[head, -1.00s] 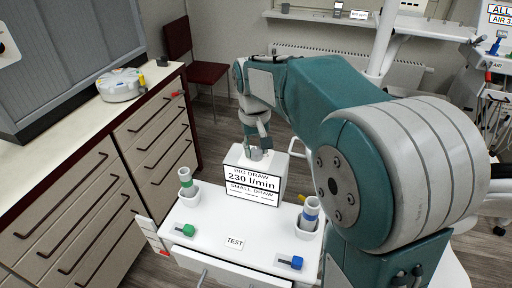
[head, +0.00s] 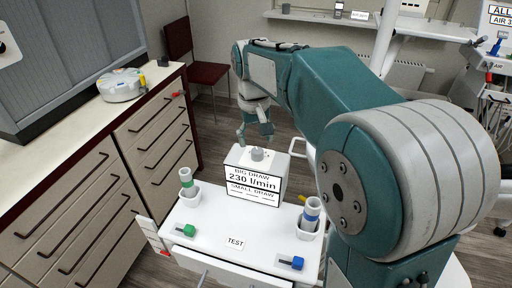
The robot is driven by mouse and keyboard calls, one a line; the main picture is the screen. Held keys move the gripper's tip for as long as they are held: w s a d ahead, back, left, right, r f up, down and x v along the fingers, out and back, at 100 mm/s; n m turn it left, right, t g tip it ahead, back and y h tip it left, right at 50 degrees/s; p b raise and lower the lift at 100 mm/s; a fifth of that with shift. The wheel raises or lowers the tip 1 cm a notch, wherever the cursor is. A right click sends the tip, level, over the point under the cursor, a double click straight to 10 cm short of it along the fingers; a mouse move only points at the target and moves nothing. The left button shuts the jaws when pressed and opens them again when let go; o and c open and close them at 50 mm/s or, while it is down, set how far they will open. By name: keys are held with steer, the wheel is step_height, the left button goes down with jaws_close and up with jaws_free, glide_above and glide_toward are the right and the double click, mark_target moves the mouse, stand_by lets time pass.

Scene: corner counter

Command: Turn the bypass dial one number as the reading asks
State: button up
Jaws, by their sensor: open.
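A white meter box (head: 273,170) stands at the back of the small white cart. Its front panel reads "BIG DRAW 230 l/min", with only dashes under "SMALL DRAW". A small grey knob (head: 257,154) sits on top of the box; I cannot read any numbers around it. No label here names the bypass dial. My gripper (head: 254,133) is open and empty, pointing down above and just behind the knob, apart from it as far as I can tell.
The white cart (head: 210,226) carries a green-banded tube (head: 186,181), a blue-banded tube (head: 312,212), green (head: 188,231) and blue (head: 297,263) valve levers, and a "TEST" label (head: 235,243). A drawer counter (head: 50,137) stands left; a dental unit (head: 493,75) stands right.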

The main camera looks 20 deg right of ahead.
mark_target(254, 150)
step_height(254, 150, up, 8)
steer(key=shift+a, duration=0.2)
steer(key=shift+r, duration=0.1)
